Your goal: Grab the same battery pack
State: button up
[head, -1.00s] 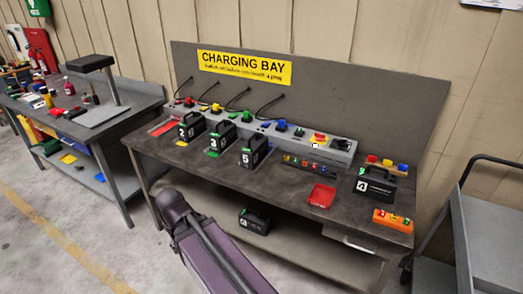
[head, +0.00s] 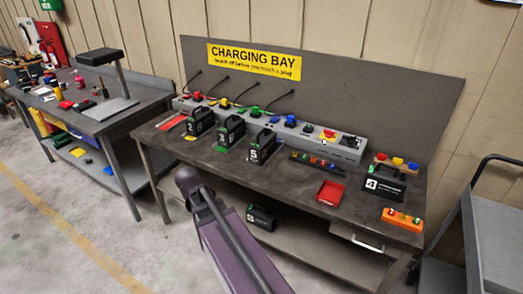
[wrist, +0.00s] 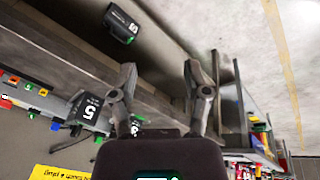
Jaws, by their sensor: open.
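Several black battery packs with handles are in the head view. Pack 2 (head: 200,123), a pack with a green-marked front (head: 231,130) and pack 5 (head: 261,147) stand in a row on the charging bench (head: 290,187). Pack 4 (head: 384,184) stands at the bench's right. Another pack (head: 261,217) sits on the lower shelf. In the wrist view, my gripper (wrist: 159,72) is open, with nothing between its fingers. Pack 5 (wrist: 87,108) is left of the fingers and the shelf pack (wrist: 122,22) is beyond them, apart. Which pack is meant cannot be told.
A grey charging strip (head: 300,132) with coloured plugs runs along the bench back. A red tray (head: 331,193) and an orange box (head: 403,218) lie at the right. A grey cart (head: 490,225) stands right of the bench. The floor (head: 80,225) in front is clear.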

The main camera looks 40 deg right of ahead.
jog(key=w+d+r+m+t+h+b, duration=0.1)
jog(key=w+d+m+h, duration=0.2)
jog(key=w+d, duration=0.45)
jog(key=w+d+r+m+t+h+b, duration=0.1)
jog(key=w+d+r+m+h, duration=0.3)
jog(key=d, duration=0.7)
jog(key=m+t+h, duration=0.2)
jog(key=m+h, duration=0.1)
send_near(261, 132)
jog(key=shift+b+v, duration=0.35)
jog(key=shift+v, duration=0.55)
jog(key=shift+d, duration=0.1)
jog(key=b+x, duration=0.3)
jog(key=x, duration=0.4)
jog(key=shift+w+f, duration=0.1)
jog(key=shift+f, duration=0.15)
jog(key=shift+w+d+f, duration=0.15)
jog(key=shift+w+d, duration=0.05)
jog(key=shift+d, duration=0.4)
jog(key=shift+b+x, duration=1.1)
jog(key=shift+x, duration=1.5)
